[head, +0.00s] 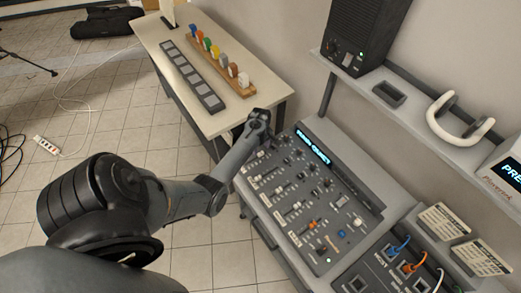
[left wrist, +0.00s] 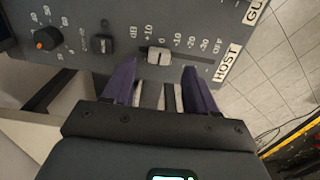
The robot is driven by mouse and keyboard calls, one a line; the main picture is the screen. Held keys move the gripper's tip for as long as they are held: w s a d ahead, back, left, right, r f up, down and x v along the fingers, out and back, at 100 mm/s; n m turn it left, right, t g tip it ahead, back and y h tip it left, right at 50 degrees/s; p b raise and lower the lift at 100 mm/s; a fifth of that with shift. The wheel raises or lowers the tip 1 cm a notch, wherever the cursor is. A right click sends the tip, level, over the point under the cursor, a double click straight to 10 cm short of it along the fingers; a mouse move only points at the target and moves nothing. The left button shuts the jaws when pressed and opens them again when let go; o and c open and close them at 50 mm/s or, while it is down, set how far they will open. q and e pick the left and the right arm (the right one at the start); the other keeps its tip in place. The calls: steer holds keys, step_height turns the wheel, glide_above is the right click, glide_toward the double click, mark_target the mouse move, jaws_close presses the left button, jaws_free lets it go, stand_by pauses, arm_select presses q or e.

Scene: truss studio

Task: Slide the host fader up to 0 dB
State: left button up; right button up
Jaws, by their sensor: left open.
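The grey mixer (head: 342,173) with a lit blue display stands on the desk, its sliders in a row. In the left wrist view, the white host fader cap (left wrist: 159,56) sits in its slot beside the 0 mark of the dB scale, and the HOST label (left wrist: 228,63) is at the OFF end. My left gripper (left wrist: 158,66) is open, with one purple finger towards each end of the slot and the cap between their lines. I cannot tell whether a finger touches it. In the head view, my left gripper (head: 262,128) is at the mixer's far left corner. My right gripper is not in view.
A side table (head: 166,60) with colored pieces stands behind my left arm. A shelf (head: 408,110) with a speaker (head: 368,35) overhangs the right. A patch panel (head: 375,275) adjoins the mixer.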

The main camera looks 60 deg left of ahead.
mark_target(260, 153)
arm_select(q)
step_height(260, 153, up, 7)
stand_by(0.3)
stand_by(0.4)
